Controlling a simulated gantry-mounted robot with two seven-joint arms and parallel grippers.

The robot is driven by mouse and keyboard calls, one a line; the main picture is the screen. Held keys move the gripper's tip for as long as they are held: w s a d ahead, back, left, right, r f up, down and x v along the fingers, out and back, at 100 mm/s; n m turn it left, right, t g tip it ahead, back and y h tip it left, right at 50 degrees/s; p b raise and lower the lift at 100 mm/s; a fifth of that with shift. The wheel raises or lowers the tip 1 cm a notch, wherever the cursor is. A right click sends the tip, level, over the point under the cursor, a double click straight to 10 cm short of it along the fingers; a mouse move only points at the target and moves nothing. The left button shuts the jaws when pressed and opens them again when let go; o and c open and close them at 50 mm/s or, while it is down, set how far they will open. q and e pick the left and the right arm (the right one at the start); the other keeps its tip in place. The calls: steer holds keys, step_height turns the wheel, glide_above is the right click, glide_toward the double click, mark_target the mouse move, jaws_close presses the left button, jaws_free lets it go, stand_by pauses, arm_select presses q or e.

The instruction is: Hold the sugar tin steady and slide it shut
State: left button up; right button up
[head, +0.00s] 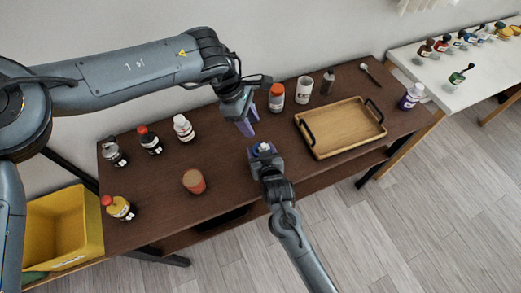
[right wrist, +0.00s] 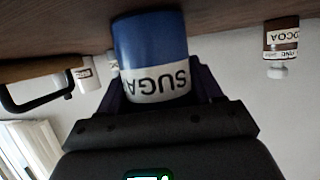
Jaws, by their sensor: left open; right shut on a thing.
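The sugar tin (right wrist: 152,50) is blue with a white band that reads "SUGA", upside down in the right wrist view. My right gripper (right wrist: 158,88) is shut on it, one finger on each side. In the head view only a small blue and white part of the tin (head: 264,147) shows at the table's front middle; my right gripper (head: 265,156) hides most of it. I cannot tell how far its lid is open. My left gripper (head: 247,123) is open and empty, its purple fingers pointing down just up and left of the tin.
A wooden tray (head: 340,128) with black handles lies to the right. An orange-capped bottle (head: 276,98) and white cup (head: 304,90) stand behind the tin. A brown-red jar (head: 194,181) and several bottles stand left. Bare tabletop lies between jar and tin.

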mark_target(264, 145)
stand_by(0.3)
arm_select(q)
steer(key=s+d+r+m+y, duration=0.15)
steer(key=d+m+y, duration=0.25)
steer(key=m, duration=0.7)
steer(key=shift+t, duration=0.4)
steer(key=f, duration=1)
steer(key=shift+w+f, duration=0.25)
steer(key=shift+w, duration=0.05)
jaws_close()
